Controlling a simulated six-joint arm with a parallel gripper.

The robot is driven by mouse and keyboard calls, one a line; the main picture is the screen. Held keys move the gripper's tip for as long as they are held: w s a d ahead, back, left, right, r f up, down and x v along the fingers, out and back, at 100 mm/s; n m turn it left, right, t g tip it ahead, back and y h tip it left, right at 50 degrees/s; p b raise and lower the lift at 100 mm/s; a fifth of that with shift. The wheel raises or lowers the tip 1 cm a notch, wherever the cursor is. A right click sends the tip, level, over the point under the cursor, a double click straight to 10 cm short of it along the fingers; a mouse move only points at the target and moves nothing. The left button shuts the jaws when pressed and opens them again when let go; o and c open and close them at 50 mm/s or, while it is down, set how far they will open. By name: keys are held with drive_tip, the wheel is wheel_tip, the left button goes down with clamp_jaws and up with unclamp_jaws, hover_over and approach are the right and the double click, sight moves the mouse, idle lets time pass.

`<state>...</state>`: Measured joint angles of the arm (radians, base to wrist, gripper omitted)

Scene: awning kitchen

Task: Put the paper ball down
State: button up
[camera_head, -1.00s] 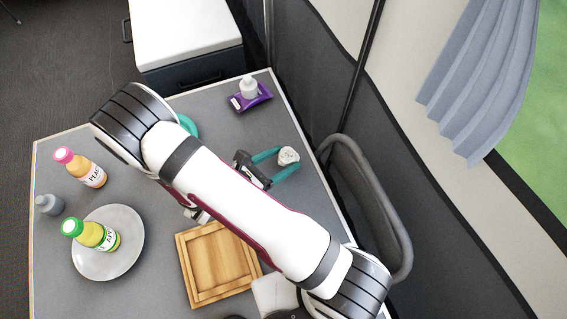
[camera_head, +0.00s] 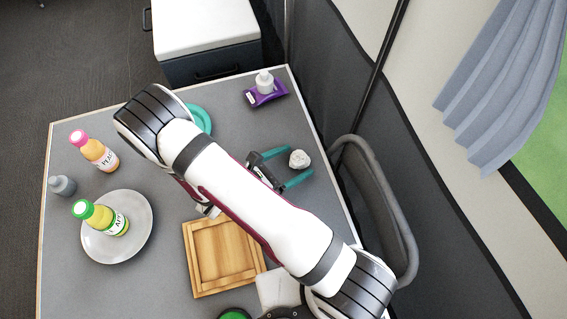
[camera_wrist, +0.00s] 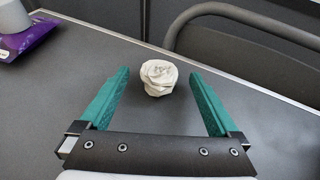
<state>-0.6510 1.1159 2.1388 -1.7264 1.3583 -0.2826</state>
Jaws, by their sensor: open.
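The paper ball (camera_head: 299,159) is white and crumpled and rests on the grey table (camera_head: 232,128) near its right edge. My gripper (camera_head: 299,167) has two teal fingers, spread apart. In the wrist view the paper ball (camera_wrist: 158,77) sits just beyond and between the fingertips of my gripper (camera_wrist: 160,78), with a gap on each side. Nothing is held between the fingers.
A wooden tray (camera_head: 191,262), a grey plate (camera_head: 97,246) with a juice bottle (camera_head: 110,220), and a peach bottle (camera_head: 98,153) stand left. A chair (camera_head: 372,190) is beside the right edge.

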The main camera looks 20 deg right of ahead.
drive_tip(key=v, duration=1.1)
drive_tip(key=shift+a, duration=0.1)
drive_tip(key=s+d+r+m+g+y, duration=0.25)
drive_tip(key=r+m+g, duration=0.2)
drive_tip(key=m, duration=0.25)
drive_tip(key=s+d+r+m+g+y, duration=0.2)
drive_tip(key=s+d+r+m+g, duration=0.15)
drive_tip(key=r+m, duration=0.25)
drive_tip(key=s+a+r+m+t+y, duration=0.2)
drive_tip(key=s+r+m+y, duration=0.5)
drive_tip(key=m, duration=0.8)
drive_tip(key=y, duration=0.3)
drive_tip(key=shift+s+r+t, duration=0.2)
drive_tip(key=shift+t, duration=0.2)
